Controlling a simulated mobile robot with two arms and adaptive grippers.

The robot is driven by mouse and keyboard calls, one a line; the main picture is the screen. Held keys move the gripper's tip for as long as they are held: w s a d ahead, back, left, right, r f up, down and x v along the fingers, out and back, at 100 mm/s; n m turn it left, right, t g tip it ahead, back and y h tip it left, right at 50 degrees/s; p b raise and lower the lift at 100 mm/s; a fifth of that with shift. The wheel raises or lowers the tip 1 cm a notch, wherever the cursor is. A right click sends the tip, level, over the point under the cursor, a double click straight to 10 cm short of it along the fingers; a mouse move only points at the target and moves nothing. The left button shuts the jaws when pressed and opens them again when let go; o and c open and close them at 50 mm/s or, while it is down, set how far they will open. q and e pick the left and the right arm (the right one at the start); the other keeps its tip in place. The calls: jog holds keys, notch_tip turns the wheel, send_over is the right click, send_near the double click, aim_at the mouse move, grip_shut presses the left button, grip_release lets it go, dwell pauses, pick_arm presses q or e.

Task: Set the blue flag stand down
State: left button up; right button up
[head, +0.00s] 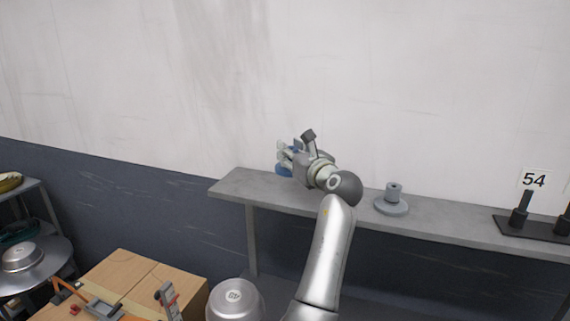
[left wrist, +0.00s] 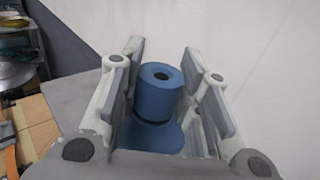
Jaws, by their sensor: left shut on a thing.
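The blue flag stand (left wrist: 159,95) is a round blue cylinder with a hole in its top, on a wider round base. It stands upright between the fingers of my left gripper (left wrist: 163,55), which is shut on it. In the head view my left gripper (head: 287,153) is over the left part of the grey shelf (head: 445,218). Part of the blue stand (head: 283,170) shows below the fingers; the rest is hidden. I cannot tell whether its base touches the shelf. My right gripper is not in view.
A grey flag stand (head: 392,203) is on the shelf right of my arm. A black rack (head: 540,231) with a "54" card (head: 534,180) is at the far right. Bare shelf lies between them. A cardboard box (head: 135,270) and a metal pan (head: 235,302) are lower left.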

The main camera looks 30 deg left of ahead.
aim_at(284, 169)
pick_arm(q)
jog(key=shift+w+a+f, duration=0.15)
jog(key=shift+a+f, duration=0.25)
jog(key=shift+f, duration=0.15)
jog(key=shift+a+f, duration=0.15)
jog(key=shift+f, duration=0.1)
jog(key=f+p, duration=0.1)
jog(key=a+f, duration=0.1)
jog(key=f, duration=0.1)
jog(key=f+p, duration=0.1)
jog(key=shift+w+a+f+p, duration=0.2)
jog(key=shift+w+a+p, duration=0.05)
jog(key=shift+p, duration=0.1)
jog(key=shift+d+f, duration=0.1)
jog(key=shift+d, duration=0.05)
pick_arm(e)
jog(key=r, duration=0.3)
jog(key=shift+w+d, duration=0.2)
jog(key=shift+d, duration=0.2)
pick_arm(q)
jog(key=o, duration=0.9)
jog(key=shift+f, duration=0.2)
jog(key=shift+o, duration=1)
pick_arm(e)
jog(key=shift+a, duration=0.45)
pick_arm(q)
jog(key=shift+r, duration=0.1)
